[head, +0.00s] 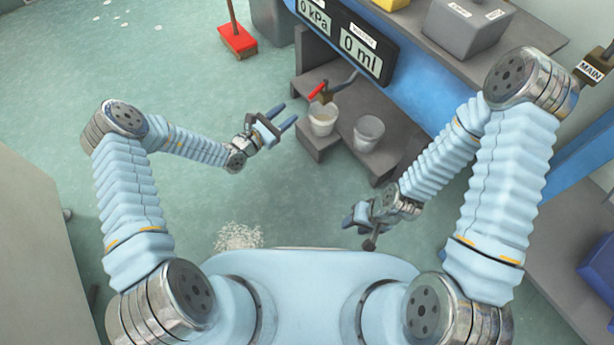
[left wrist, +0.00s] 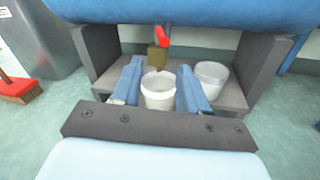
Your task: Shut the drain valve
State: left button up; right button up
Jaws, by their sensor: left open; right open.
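The drain valve has a red lever (head: 317,90) on a brass body (head: 326,97) at the end of a grey pipe, above a white bucket (head: 322,118). In the left wrist view the red lever (left wrist: 163,37) and brass body (left wrist: 157,62) show beyond my fingers, above the bucket (left wrist: 158,90). My left gripper (head: 289,117) is open and empty, left of the valve and apart from it, with its fingers pointing toward the bucket side. My right gripper (head: 355,231) is low in front of my body; its fingers are open and nothing shows between them.
A second bucket (head: 368,132) stands right of the first on a low grey shelf (head: 335,145). A display panel (head: 352,45) reads 0 kPa and 0 ml above. A red broom (head: 238,40) stands at the back left. White scraps (head: 239,236) lie on the floor.

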pick_arm(q)
jog(key=s+d+f+m+g+p, duration=0.1)
jog(key=s+d+f+m+g, duration=0.1)
jog(key=s+m+g, duration=0.3)
jog(key=s+d+f+m+g+p, duration=0.1)
jog(key=s+d+m+g, duration=0.4)
jog(key=s, duration=0.9)
jog(key=shift+d+f+g, duration=0.2)
jog(key=shift+f+g, duration=0.4)
jog(key=shift+g, duration=0.6)
